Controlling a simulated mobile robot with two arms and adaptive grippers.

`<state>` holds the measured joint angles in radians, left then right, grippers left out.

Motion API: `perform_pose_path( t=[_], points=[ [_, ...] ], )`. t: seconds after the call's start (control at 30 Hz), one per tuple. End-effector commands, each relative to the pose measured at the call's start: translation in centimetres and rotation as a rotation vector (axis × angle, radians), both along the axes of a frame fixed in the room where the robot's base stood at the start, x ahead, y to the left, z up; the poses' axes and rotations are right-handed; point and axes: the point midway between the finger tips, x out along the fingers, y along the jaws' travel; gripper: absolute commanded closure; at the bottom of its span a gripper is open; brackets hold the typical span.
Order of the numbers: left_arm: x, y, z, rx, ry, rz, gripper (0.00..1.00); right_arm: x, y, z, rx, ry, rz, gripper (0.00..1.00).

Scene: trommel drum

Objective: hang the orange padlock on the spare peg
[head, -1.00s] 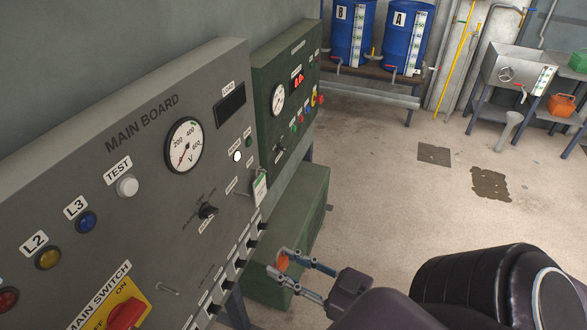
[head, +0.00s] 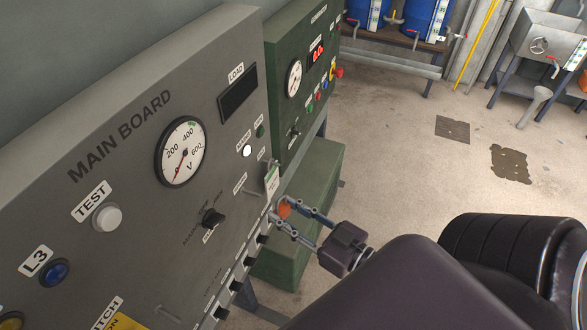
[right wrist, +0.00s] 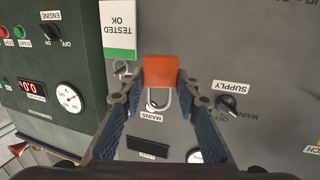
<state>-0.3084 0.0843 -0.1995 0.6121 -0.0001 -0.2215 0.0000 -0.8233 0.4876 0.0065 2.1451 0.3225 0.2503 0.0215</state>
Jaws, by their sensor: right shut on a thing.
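The orange padlock (head: 284,209) is held between the fingertips of my right gripper (head: 297,222). In the right wrist view, its orange body (right wrist: 161,71) sits between both fingers, and its silver shackle extends past it towards the picture's bottom. The padlock is in front of the grey main board (head: 130,130), low on its right side. A thin pale peg (head: 261,192) sticks out of the board just left of the padlock, near a hanging tag. Another thin peg (head: 168,314) is at the lower left. I cannot tell whether the padlock touches a peg. My left gripper is out of view.
A white and green "TESTED OK" tag (right wrist: 120,30) hangs close by the padlock. The black supply knob (head: 211,218) and a row of black switches (head: 236,286) are near the gripper. A green generator panel (head: 300,40) stands beyond. Open floor lies to the right.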

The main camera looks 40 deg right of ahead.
Motion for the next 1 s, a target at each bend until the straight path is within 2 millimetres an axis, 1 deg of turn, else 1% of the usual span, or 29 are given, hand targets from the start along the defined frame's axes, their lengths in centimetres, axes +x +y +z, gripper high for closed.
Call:
perform_pose_path(
  t=[0.37,1.0],
  points=[
    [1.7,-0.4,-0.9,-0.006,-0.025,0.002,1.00,2.0,1.2,-0.1,0.002,-0.005,0.000,0.98],
    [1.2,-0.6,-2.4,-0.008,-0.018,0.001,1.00,5.3,3.1,-0.5,0.001,-0.005,0.001,0.98]
  ],
)
